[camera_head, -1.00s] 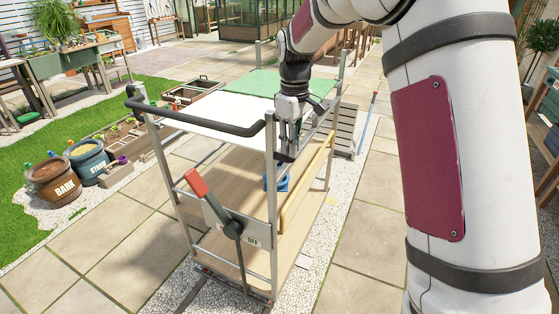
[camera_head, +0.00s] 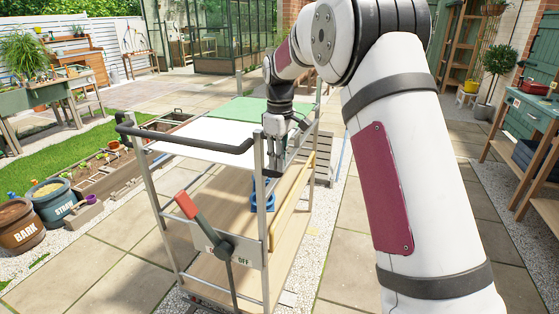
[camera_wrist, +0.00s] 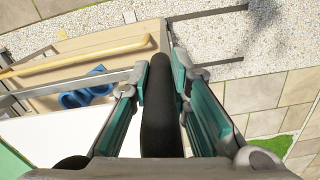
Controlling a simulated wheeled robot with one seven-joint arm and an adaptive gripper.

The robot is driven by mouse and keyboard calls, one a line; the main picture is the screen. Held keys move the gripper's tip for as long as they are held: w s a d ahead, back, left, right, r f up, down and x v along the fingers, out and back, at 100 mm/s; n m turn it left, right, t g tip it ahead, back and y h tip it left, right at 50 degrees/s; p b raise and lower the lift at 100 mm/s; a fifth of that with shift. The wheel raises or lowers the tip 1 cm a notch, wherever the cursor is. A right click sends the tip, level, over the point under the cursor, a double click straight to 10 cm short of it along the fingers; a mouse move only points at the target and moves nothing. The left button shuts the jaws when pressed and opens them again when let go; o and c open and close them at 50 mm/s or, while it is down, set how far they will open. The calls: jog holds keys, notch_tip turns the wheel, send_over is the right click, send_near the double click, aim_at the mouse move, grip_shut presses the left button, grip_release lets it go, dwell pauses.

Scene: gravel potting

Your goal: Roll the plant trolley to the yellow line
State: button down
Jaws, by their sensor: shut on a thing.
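The plant trolley (camera_head: 243,257) is a metal frame with a white front top, a green rear top (camera_head: 245,109) and a wooden lower shelf. Its black handle (camera_head: 190,137) runs along the near side. A red-ended lever (camera_head: 207,222) stands at the front by a plate marked OFF. My gripper (camera_head: 272,168) is at the handle's right end. In the wrist view my gripper (camera_wrist: 160,85) has its green fingers closed on either side of the black handle bar (camera_wrist: 160,115). A blue object (camera_head: 262,196) is on the shelf. I see no yellow line on the ground.
A slatted pallet (camera_head: 323,160) is just beyond the trolley's right side. A green workbench (camera_head: 535,110) is at the right. Paving lies open in between.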

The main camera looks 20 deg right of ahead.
jog(key=c, duration=1.5)
grip_release()
jog(key=shift+a, duration=0.2)
notch_tip(320, 180, up, 11)
jog(key=shift+r, duration=0.5)
